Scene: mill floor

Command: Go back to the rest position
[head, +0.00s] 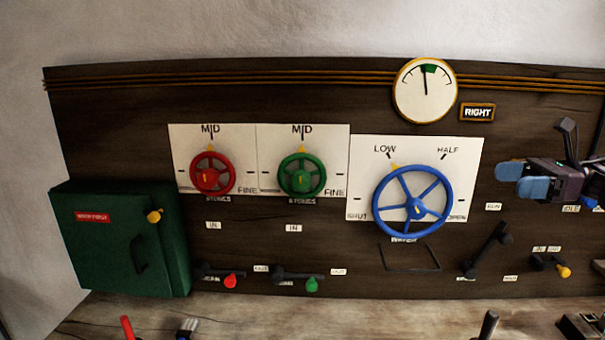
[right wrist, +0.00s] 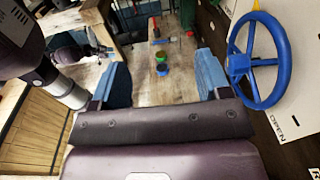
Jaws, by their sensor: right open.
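My right gripper (head: 524,178) shows at the right edge of the head view, in front of the dark board. It is open and empty, with blue fingertips. In the right wrist view its two blue fingers (right wrist: 163,85) stand wide apart with nothing between them. The blue wheel (head: 409,203) is to its left in the head view and apart from it. The same blue wheel shows at the right of the right wrist view (right wrist: 262,62). My left gripper is not in the head view.
The dark board (head: 100,110) carries a red wheel (head: 212,175), a green wheel (head: 301,177), a gauge (head: 425,105) and several small levers. A green cabinet (head: 110,250) stands shut at the left.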

